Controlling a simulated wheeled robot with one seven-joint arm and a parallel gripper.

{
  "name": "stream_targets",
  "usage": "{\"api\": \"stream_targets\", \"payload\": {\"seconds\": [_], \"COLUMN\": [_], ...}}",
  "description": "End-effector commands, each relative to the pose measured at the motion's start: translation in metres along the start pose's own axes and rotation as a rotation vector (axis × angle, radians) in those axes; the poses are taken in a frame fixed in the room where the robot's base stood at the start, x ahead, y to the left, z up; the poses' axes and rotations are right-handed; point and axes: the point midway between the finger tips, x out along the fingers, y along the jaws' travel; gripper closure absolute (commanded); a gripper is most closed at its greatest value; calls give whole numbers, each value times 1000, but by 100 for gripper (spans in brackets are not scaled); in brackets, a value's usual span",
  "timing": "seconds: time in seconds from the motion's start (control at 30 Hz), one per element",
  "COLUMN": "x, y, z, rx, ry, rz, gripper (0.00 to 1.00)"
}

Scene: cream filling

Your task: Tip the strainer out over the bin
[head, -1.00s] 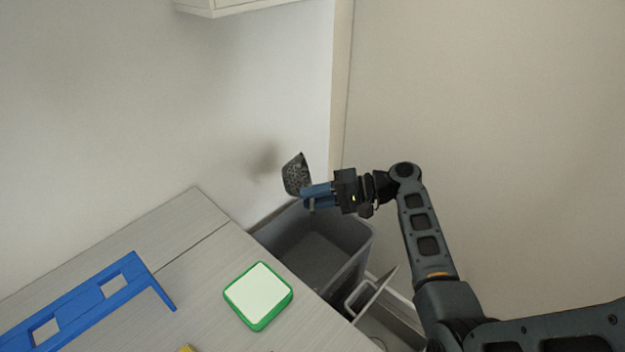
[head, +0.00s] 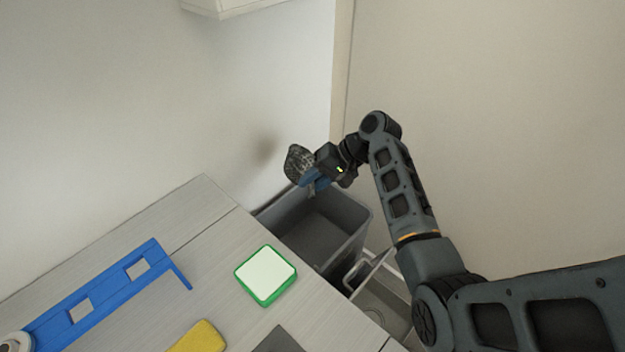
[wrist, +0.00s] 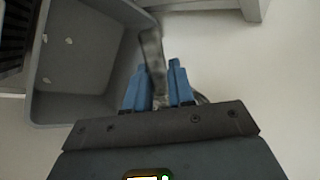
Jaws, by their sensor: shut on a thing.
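The strainer (head: 297,163) is a dark mesh bowl, tilted onto its side above the back of the grey bin (head: 361,244) in the head view. My gripper (head: 316,182) is beside it, with blue fingers shut on the strainer. In the wrist view, a grey strip of the strainer (wrist: 153,55) runs between the fingers of my gripper (wrist: 158,85). The bin (wrist: 105,48) is at upper left there, with a few small pale bits inside. Most of the bowl is hidden in the wrist view, and I cannot tell whether anything is in it.
The table (head: 215,215) holds a green-edged white block (head: 266,274), a blue frame (head: 105,293), a yellow sponge-like thing (head: 199,338) and a dark flat piece (head: 279,341). A second grey container (head: 382,297) stands right of the table. A wall is close behind the bin.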

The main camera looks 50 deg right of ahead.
Motion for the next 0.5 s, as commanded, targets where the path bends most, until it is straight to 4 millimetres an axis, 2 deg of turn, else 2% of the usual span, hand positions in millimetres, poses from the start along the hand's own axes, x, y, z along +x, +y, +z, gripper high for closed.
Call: {"api": "stream_targets", "payload": {"seconds": [0.3,0.5], "x": [-1,0], "y": [-3,-1], "z": [-1,0], "rx": [-28,-31], "ry": [2,2], "rz": [289,378], "gripper": [100,100]}}
